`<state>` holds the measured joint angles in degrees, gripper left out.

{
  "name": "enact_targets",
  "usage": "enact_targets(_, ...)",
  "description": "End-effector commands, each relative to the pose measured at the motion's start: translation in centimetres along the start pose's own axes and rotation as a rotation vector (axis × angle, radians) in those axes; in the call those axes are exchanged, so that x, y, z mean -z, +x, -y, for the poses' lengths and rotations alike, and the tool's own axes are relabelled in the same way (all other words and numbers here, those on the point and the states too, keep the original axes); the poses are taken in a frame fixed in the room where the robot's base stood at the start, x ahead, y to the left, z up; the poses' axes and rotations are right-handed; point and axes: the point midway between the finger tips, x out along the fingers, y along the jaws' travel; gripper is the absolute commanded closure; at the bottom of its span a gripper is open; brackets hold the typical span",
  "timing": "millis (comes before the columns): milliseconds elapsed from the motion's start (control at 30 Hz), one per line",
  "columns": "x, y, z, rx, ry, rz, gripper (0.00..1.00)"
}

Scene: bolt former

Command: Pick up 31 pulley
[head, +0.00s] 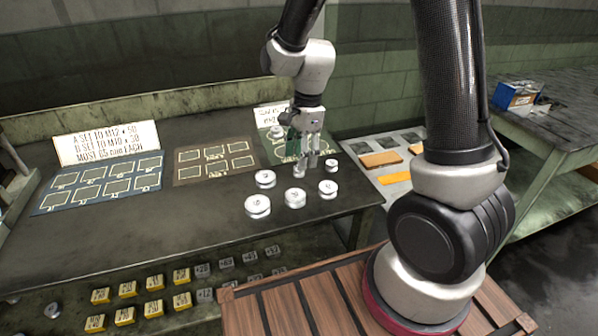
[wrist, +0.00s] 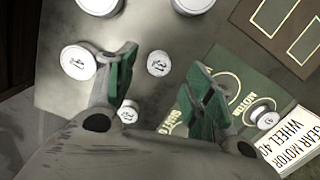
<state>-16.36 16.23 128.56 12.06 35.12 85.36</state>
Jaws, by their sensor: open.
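Several pale round pulleys stand on the dark bench; their number marks are too small to read surely, so I cannot tell which is the 31 pulley. My gripper (head: 309,152) is open, pointing down, above one small pulley (head: 299,173). In the wrist view this pulley (wrist: 158,65) shows between the open fingers (wrist: 166,72), apart from both. Others are a small pulley (head: 331,165) at right, one in front of it (head: 328,188), and larger ones at front (head: 295,198), front left (head: 257,207) and left (head: 265,179).
A green board (head: 283,155) behind my gripper carries another pulley (head: 277,132). A brown board (head: 215,162) and a blue board (head: 100,183) lie left. A pale tray (head: 395,178) with orange blocks lies right. Yellow and grey boxes (head: 127,289) sit below the front edge.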

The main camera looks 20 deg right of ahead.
Motion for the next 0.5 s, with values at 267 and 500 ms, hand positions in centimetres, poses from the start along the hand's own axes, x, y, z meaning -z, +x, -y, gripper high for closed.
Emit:
enact_targets(267,0.0,3.4,-0.1,-0.001,-0.002,0.000,0.48)
enact_targets(500,0.0,3.5,-0.1,0.000,-0.002,0.000,0.53)
